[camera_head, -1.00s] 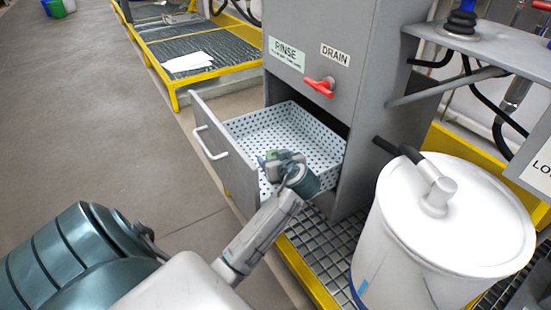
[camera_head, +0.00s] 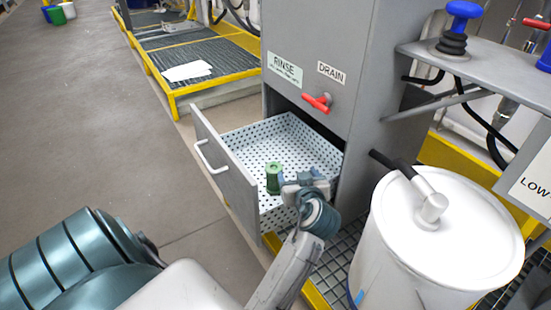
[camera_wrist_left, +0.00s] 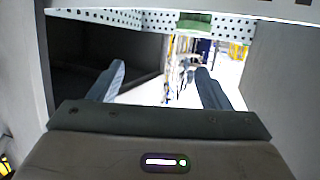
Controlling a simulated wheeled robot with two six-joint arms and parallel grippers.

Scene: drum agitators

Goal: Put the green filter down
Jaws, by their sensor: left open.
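The green filter (camera_head: 273,178) stands upright on the perforated white tray (camera_head: 262,140) inside the open rinse drawer (camera_head: 226,166). My left gripper (camera_head: 282,186) is just to the right of the filter, open and apart from it or nearly so; the exact gap is hard to tell. In the left wrist view my left gripper (camera_wrist_left: 160,85) has its two fingers spread with nothing between them. A green piece of the filter (camera_wrist_left: 194,24) shows at the top of that view, beyond the fingertips. My right gripper is not in view.
The grey rinse cabinet (camera_head: 375,75) with a red drain handle (camera_head: 317,103) rises behind the drawer. A white lidded drum (camera_head: 435,240) stands close on the right. A grey shelf (camera_head: 490,65) juts out above it. Open floor (camera_head: 90,120) lies left.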

